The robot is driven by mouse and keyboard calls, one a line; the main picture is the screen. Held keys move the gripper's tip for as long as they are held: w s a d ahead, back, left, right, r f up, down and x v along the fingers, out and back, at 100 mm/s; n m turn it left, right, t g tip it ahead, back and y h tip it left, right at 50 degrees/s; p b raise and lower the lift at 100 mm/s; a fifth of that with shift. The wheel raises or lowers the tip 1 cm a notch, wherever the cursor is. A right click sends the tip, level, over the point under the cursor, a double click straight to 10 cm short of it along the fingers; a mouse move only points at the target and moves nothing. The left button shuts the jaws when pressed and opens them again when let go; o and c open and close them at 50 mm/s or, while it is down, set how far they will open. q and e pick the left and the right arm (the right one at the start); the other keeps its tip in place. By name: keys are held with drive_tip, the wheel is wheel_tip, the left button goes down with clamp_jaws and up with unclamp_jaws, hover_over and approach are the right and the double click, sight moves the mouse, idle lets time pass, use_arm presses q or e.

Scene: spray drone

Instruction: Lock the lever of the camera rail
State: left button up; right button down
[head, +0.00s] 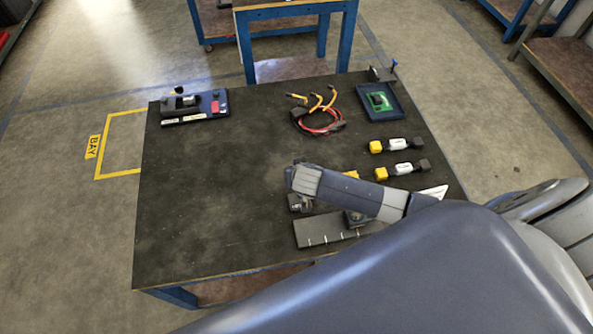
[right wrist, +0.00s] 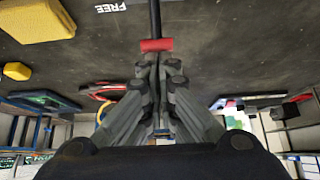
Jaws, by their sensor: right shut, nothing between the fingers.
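In the right wrist view, a dark lever rod ends in a red tip (right wrist: 157,45). A white label reading FREE (right wrist: 122,7) lies beside the rod at the top edge. My right gripper (right wrist: 155,62) is shut and empty, its fingertips right at the red tip; I cannot tell whether they touch. In the head view, a dark plate with white tick marks (head: 318,231), seemingly the camera rail, lies near the table's front edge. My right arm covers part of it and hides the lever. My left gripper is not in view.
On the dark table (head: 215,220), two yellow-ended batteries (head: 398,145) lie at the right, red and yellow cables (head: 320,122) at the back middle. A blue tray (head: 393,112) sits back right, a dark-blue fixture (head: 212,106) back left. The left half is mostly clear.

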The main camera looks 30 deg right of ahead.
drive_tip(key=shift+s+a+t, duration=0.2)
drive_tip(key=shift+s+t, duration=0.25)
drive_tip(key=shift+s, duration=0.15)
drive_tip(key=shift+s+a+t, duration=0.15)
drive_tip(key=shift+s+t, duration=0.3)
drive_tip(key=shift+s, duration=0.4)
drive_tip(key=shift+w+r, duration=0.1)
drive_tip(key=shift+r, duration=0.05)
idle(0.3)
drive_tip(key=shift+w+r+p, duration=0.1)
drive_tip(key=shift+r+p, duration=0.6)
drive_tip(key=shift+r, duration=0.15)
drive_tip(key=shift+w, duration=0.1)
drive_tip(key=shift+w+d+r+p, duration=0.25)
drive_tip(key=shift+w+r+p, duration=0.2)
drive_tip(key=shift+w+r, duration=0.15)
drive_tip(key=shift+w+d+r+p, duration=0.25)
drive_tip(key=shift+w+r+p, duration=0.2)
drive_tip(key=shift+w+r, duration=0.1)
drive_tip(key=b+v, duration=0.1)
drive_tip(key=v, duration=0.8)
drive_tip(key=shift+s+a+f, duration=0.15)
drive_tip(key=shift+s+a, duration=0.2)
